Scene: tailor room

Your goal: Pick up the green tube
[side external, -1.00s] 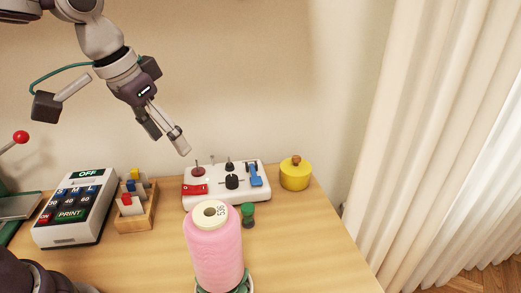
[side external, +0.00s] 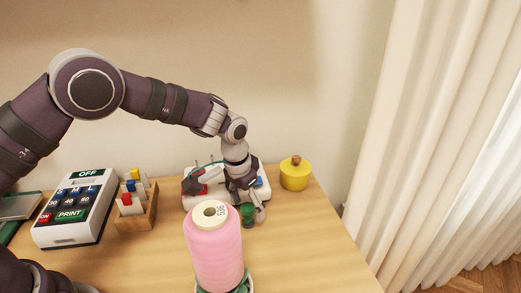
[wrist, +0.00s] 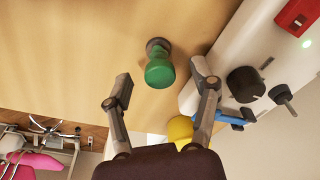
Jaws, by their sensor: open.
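The green tube (wrist: 159,72) stands on the table with a dark base in the wrist view. It shows small behind the pink thread cone in the side view (side external: 248,212). My gripper (wrist: 162,88) is open, with one finger on each side of the tube in the wrist view and the tube between and a little beyond the fingertips. In the side view my gripper (side external: 255,214) is low at the tube, partly covering it. I cannot tell whether a finger touches it.
A pink thread cone (side external: 214,255) stands in front of the tube. A white control box (wrist: 235,50) with knobs and a blue lever is close beside the right finger. A yellow pot (side external: 295,175) stands to the right. The table (side external: 315,240) is clear at front right.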

